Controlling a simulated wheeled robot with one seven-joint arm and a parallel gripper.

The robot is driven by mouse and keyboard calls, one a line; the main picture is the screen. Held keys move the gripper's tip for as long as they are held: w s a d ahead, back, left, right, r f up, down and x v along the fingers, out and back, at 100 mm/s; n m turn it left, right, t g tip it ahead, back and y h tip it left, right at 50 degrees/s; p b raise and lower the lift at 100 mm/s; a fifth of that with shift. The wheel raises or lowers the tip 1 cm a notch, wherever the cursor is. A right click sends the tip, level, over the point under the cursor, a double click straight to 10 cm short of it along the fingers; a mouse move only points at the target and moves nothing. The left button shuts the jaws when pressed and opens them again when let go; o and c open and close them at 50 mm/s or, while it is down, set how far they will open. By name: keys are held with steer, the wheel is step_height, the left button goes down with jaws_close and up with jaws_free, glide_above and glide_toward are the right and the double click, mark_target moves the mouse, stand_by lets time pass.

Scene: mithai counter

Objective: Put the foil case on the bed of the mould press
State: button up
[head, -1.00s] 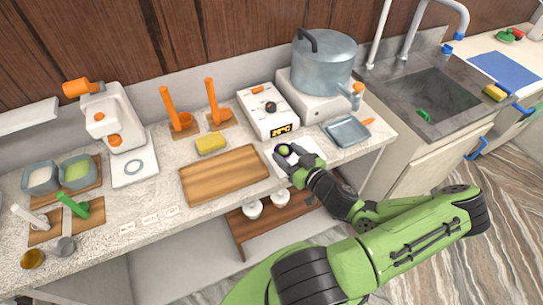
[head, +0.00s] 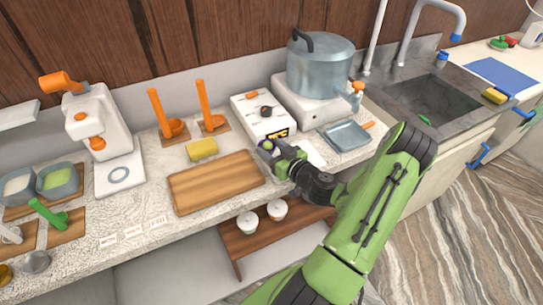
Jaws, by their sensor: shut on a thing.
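My gripper (head: 272,154) is above the counter, at the right end of the wooden board and in front of the white control box. The mould press (head: 96,122) is the white machine with an orange lever at the left of the counter. Its bed (head: 119,175) is a white plate marked with a grey ring, and it is bare. My gripper is well to the right of the press.
The wooden board (head: 215,182) lies between gripper and press, with a yellow block (head: 202,149) behind it. Orange tools (head: 167,126) stand behind. The white control box (head: 262,116), large pot (head: 318,68) and blue-grey tray (head: 347,136) are nearby. Small labels line the front edge.

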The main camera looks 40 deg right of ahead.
step_height(320, 180, down, 2)
steer(key=shift+f, duration=0.15)
steer(key=shift+w+d+f, duration=0.1)
steer(key=shift+w+f, duration=0.15)
steer(key=shift+f, duration=0.1)
steer(key=shift+f, duration=0.15)
steer(key=o, duration=0.8)
steer(key=shift+c, duration=0.2)
